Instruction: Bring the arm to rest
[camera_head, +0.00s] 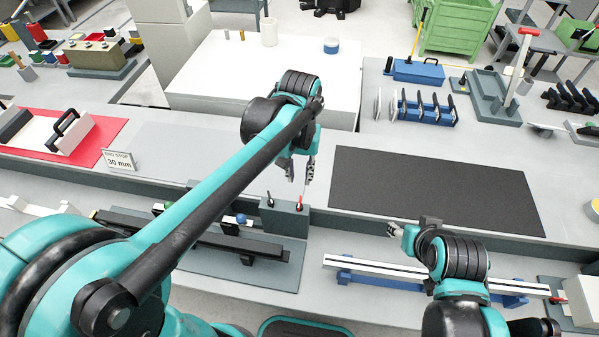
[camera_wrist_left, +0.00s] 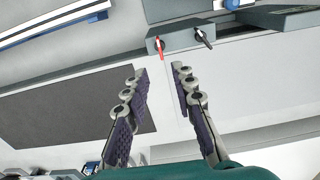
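My left arm reaches in from the left across the bench. Its gripper (camera_head: 300,172) hangs above the bench near a small grey box (camera_head: 284,218) with a red lever and a black lever. In the left wrist view the two fingers of this gripper (camera_wrist_left: 160,76) stand apart with nothing between them. The grey lever box (camera_wrist_left: 182,38) lies beyond the fingertips there, apart from them. My right gripper (camera_head: 398,232) is at the lower right, above the bench near the dark mat's front edge; its fingers are too small to judge.
A dark mat (camera_head: 430,185) lies right of the left gripper. A white rail on blue supports (camera_head: 375,284) runs along the front right. A "30 mm" sign (camera_head: 118,161) and a red mat (camera_head: 98,143) are on the left. A blue rack (camera_head: 425,110) stands behind the dark mat.

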